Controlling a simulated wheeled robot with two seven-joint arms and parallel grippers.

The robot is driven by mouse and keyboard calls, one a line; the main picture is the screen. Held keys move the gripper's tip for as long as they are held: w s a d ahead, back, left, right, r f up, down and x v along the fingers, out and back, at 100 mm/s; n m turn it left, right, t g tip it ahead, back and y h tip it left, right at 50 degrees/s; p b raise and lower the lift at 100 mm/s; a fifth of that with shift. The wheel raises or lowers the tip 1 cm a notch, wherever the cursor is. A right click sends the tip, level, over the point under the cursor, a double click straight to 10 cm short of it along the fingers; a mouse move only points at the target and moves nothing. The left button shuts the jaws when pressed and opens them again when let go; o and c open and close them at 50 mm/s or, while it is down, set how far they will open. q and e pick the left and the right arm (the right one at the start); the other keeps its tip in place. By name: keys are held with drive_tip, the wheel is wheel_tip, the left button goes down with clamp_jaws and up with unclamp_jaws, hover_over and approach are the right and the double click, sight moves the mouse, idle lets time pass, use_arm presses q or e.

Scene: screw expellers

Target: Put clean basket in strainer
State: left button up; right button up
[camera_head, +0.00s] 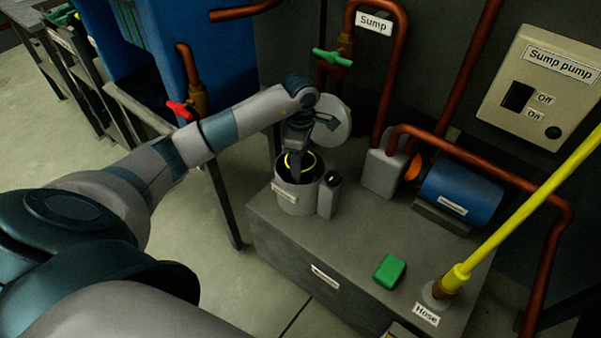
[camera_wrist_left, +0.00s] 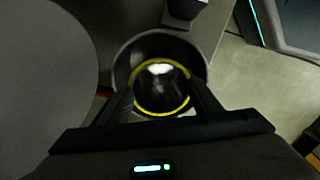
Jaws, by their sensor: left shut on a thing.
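The strainer (camera_head: 291,203) is an upright grey, labelled cylinder on the grey tank, open at the top. Its round grey lid (camera_head: 335,124) stands swung open behind it; in the left wrist view the large grey disc (camera_wrist_left: 45,85) at left looks like this lid. The basket (camera_wrist_left: 160,84) has a yellow rim and a dark inside with a bright spot. My left gripper (camera_head: 299,156) points down over the strainer and is shut on the basket. The basket's rim shows within the strainer's mouth (camera_wrist_left: 128,50); how deep it sits I cannot tell. My right gripper is out of view.
A green block (camera_head: 389,271) lies on the tank (camera_head: 300,246). A blue pump (camera_head: 460,193), copper pipes and a yellow hose (camera_head: 525,206) stand to the right. The floor at left is open.

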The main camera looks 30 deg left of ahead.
use_arm(q)
drive_tip(key=shift+f, duration=0.15)
drive_tip(key=shift+f, duration=1.9)
drive_tip(key=shift+f+b, duration=0.15)
drive_tip(key=shift+b, duration=0.15)
drive_tip(key=o, duration=0.8)
drive_tip(key=shift+r, duration=0.2)
wheel_tip(320, 180, up, 12)
drive_tip(key=shift+p, duration=0.55)
